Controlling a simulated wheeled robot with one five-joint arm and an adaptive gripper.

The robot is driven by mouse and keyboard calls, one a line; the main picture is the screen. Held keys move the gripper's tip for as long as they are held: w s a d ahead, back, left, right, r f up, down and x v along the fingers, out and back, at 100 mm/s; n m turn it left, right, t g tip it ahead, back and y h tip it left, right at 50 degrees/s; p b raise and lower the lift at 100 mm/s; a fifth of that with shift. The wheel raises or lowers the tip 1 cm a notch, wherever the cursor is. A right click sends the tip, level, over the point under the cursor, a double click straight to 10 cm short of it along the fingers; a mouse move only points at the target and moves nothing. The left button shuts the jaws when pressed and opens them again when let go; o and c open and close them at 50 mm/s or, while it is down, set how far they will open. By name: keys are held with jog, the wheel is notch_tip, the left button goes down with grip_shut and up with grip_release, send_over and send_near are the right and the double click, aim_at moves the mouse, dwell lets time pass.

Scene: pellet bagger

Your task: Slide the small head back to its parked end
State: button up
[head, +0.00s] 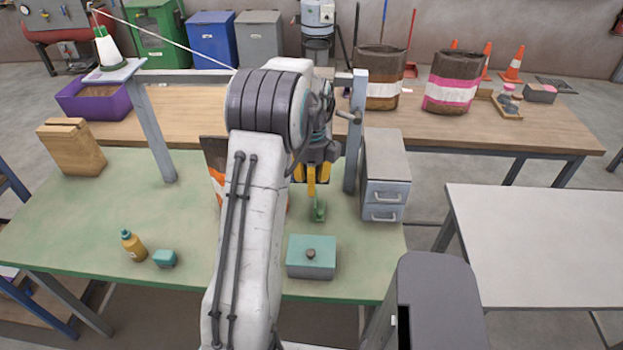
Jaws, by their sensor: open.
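A grey frame with a crossbar (185,76) stands over the green table. A thread runs from a white and green cone (107,47) at its left end to behind my arm. I cannot clearly make out the small head; my arm covers the middle of the crossbar. My gripper (312,172) is open, near the frame's right post (357,130). Yellow parts show at its end, and I cannot tell whether they all belong to it. It hides what lies behind it. An orange and white bag (214,165) is partly hidden behind my arm.
A grey drawer unit (385,175) stands right of the post. A teal box with a knob (311,257), a yellow bottle (132,246) and a small teal block (165,258) sit on the green table (75,230). A knobbed lever (347,117) sticks out by the right post.

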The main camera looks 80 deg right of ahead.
jog(key=shift+o, duration=0.3)
grip_shut()
dwell(0.3)
